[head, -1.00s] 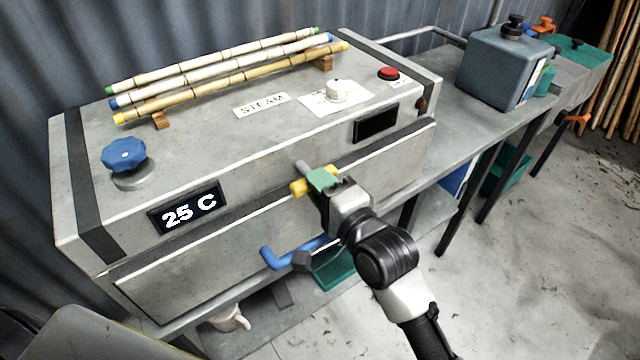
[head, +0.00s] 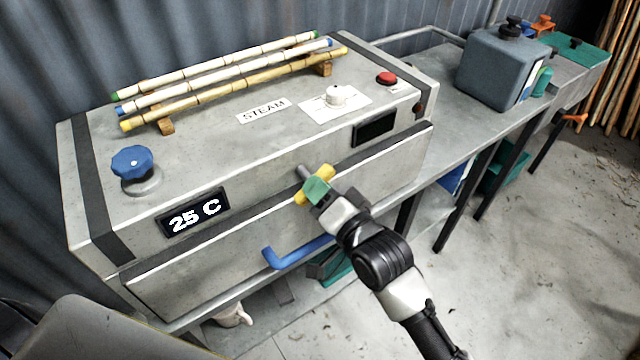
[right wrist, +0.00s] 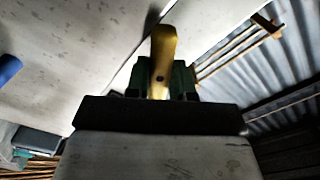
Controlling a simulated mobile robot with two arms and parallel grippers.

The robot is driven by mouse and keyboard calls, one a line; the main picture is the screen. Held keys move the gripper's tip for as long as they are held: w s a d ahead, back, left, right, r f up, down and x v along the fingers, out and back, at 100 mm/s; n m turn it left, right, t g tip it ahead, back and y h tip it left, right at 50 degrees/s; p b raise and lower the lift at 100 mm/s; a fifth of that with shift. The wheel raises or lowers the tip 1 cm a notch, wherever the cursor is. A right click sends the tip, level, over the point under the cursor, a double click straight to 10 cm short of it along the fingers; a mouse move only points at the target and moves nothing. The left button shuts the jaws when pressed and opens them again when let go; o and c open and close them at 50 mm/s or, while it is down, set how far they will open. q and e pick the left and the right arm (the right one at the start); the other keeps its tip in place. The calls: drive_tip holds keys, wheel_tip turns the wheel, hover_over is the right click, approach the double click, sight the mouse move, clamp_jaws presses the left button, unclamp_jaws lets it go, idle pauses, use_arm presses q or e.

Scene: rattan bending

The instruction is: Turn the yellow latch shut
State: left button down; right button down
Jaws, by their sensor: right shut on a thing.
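The yellow latch (head: 326,172) sits on the front of the grey steam box (head: 250,160), at the seam above the lower front panel. It stands tilted, its upper end leaning right in the head view. My right gripper (head: 317,188), with green fingers, is shut on the latch and partly covers it. In the right wrist view the latch (right wrist: 162,60) stands between the green fingers (right wrist: 165,80). My left gripper is not in view.
A blue handle (head: 295,252) sticks out of the front panel below the latch. A blue knob (head: 132,162), bamboo canes (head: 240,80), a white dial (head: 334,95) and a red button (head: 386,78) are on the box top. A grey canister (head: 500,70) stands on the bench right.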

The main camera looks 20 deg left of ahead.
drive_tip(key=n+p, duration=0.2)
drive_tip(key=n, duration=0.9)
drive_tip(key=shift+p, duration=0.3)
idle(0.3)
drive_tip(key=c, duration=1)
unclamp_jaws()
drive_tip(key=shift+o, duration=0.2)
